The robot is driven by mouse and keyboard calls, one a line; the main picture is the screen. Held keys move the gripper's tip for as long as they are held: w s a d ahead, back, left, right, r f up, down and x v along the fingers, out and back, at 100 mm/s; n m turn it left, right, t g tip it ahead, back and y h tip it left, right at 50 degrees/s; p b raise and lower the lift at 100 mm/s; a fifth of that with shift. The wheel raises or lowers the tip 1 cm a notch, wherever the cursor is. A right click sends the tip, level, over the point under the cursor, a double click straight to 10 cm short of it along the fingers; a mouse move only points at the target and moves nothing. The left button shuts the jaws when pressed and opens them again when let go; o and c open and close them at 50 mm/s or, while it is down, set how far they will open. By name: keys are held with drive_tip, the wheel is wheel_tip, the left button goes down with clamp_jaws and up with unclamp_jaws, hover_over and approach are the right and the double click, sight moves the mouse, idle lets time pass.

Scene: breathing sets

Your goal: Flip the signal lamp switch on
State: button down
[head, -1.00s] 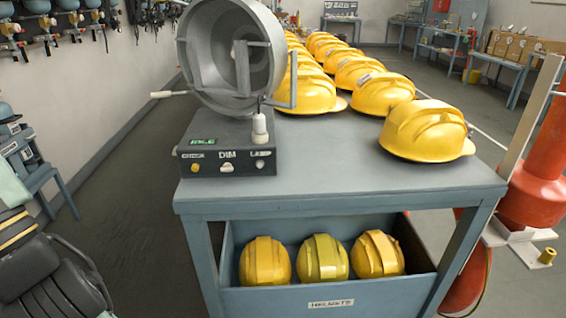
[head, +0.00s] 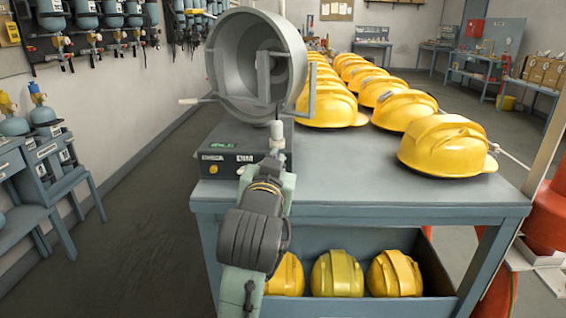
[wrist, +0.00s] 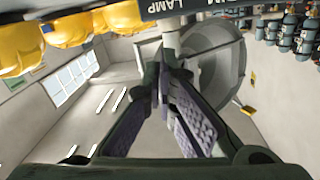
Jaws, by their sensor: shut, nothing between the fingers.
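The signal lamp (head: 232,55), a large grey round housing, stands on a dark control box (head: 226,160) at the table's near left corner. The box has a green lit display and a yellow button. A white upright lever (head: 277,132) rises from the box's right side. My gripper (head: 272,165) is in front of that side and hides the lever's lower part and the right front panel. In the wrist view, my gripper (wrist: 165,72) is shut and empty, with its tips close to the pale lever (wrist: 171,38), beneath the LAMP label. I cannot tell whether they touch.
Yellow helmets (head: 445,145) stand in rows on the grey table (head: 400,197), right of the lamp. More helmets (head: 337,273) sit in the bin below. A red cylinder (head: 548,215) stands at right.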

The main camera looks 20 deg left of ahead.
drive_tip(key=p+x, duration=0.1)
drive_tip(key=x, duration=0.2)
drive_tip(key=p+x, duration=0.1)
drive_tip(key=x, duration=0.2)
drive_tip(key=p+x, duration=0.1)
drive_tip(key=x, duration=0.2)
drive_tip(key=shift+w+r, duration=0.15)
drive_tip(key=shift+r, duration=0.05)
drive_tip(key=f, duration=0.3)
drive_tip(key=shift+a+p, duration=0.3)
drive_tip(key=shift+p, duration=0.05)
drive_tip(key=shift+s+f, duration=0.5)
drive_tip(key=shift+f, duration=0.1)
drive_tip(key=shift+f+b, duration=0.1)
drive_tip(key=shift+b, duration=0.35)
drive_tip(key=shift+s+t+b, duration=0.1)
drive_tip(key=shift+t+b, duration=0.2)
drive_tip(key=shift+b, duration=0.1)
